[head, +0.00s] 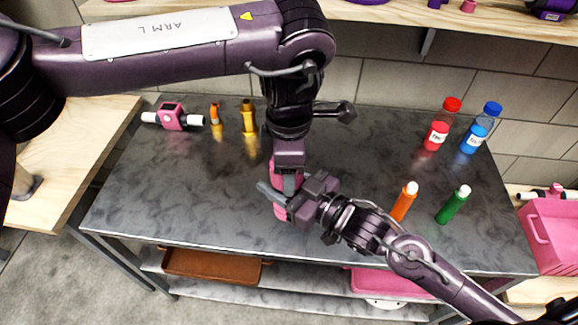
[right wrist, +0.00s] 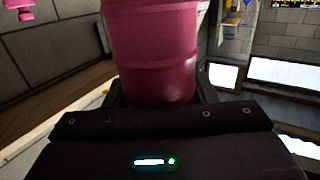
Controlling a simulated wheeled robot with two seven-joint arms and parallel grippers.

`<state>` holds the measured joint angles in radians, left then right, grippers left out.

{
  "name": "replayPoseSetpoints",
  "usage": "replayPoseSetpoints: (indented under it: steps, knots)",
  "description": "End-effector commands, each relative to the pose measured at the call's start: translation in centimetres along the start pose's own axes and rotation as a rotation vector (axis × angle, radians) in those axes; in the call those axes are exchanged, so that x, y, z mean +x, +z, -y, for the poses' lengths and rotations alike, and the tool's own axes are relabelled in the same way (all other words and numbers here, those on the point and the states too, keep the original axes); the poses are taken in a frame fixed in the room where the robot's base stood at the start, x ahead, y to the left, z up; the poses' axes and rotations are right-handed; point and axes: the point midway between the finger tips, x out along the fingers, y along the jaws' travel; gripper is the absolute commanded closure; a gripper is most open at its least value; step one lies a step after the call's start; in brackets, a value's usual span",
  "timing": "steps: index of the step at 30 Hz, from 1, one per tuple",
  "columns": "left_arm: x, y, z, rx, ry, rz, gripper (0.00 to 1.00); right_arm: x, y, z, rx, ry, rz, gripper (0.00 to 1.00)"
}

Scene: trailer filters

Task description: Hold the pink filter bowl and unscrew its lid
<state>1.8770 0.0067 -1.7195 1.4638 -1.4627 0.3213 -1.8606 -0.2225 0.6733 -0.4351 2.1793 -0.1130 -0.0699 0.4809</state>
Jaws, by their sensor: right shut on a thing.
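The pink filter bowl (head: 281,210) stands over the middle of the grey metal table, mostly hidden behind both grippers. My right gripper (head: 287,199) comes in from the lower right and is shut on the bowl. In the right wrist view the bowl (right wrist: 155,50) fills the space between the right fingers. My left gripper (head: 288,170) points down from above at the bowl's upper end. The lid is hidden there, and I cannot tell whether the left fingers are closed on it.
On the grey table (head: 180,215), a pink-and-white fitting (head: 172,117) and two orange-yellow items (head: 248,118) stand at back left. Red (head: 437,130) and blue (head: 481,130) bottles stand at back right; orange (head: 404,202) and green (head: 453,205) bottles stand nearer. The left front is clear.

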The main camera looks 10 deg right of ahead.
Motion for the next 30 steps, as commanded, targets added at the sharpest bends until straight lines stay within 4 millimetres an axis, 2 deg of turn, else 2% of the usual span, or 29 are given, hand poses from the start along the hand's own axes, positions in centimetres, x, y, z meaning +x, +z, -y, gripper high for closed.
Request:
replayPoseSetpoints:
  steps: [1,5,6,11,30]
  knots:
    - [-0.18,0.28,-0.28,0.001,0.010,0.010,0.72,0.01,-0.10,0.77,-0.001,-0.019,-0.003,1.00]
    - [-0.19,0.27,-0.31,0.002,0.011,0.010,0.72,0.01,-0.12,0.81,-0.001,-0.019,-0.003,1.00]
    - [-0.20,0.27,-0.32,0.003,0.012,0.010,0.42,0.01,-0.12,0.82,-0.001,-0.020,-0.003,1.00]
    - [-0.18,0.27,-0.28,0.003,0.010,0.010,0.23,0.01,-0.11,0.71,0.000,-0.017,-0.003,1.00]
    - [-0.05,0.32,0.17,0.010,-0.003,0.007,0.23,0.03,-0.01,0.03,-0.001,-0.001,0.000,1.00]
